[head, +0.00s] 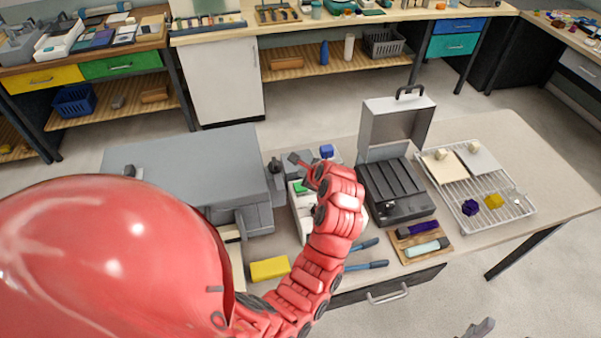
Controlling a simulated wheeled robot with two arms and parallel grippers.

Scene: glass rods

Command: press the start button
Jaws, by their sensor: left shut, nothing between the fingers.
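My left gripper (297,159) is at the end of the red arm, its small dark fingers shut and empty, pointing up and left. It shows over the white tray-like unit (298,208) in the middle of the table. A small green patch (300,187) shows on that unit just below the fingers; I cannot tell whether it is the start button. My arm hides part of the unit. I cannot tell whether the fingers touch anything. A dark grey tip at the bottom edge looks like my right gripper (480,328); its jaws are unclear.
A large grey machine (185,165) stands left. Right are an open black case (397,190) and a wire rack (500,205) with small blocks. A yellow block (270,268) and blue-handled tools (367,266) lie near the front edge. The table's far right is clear.

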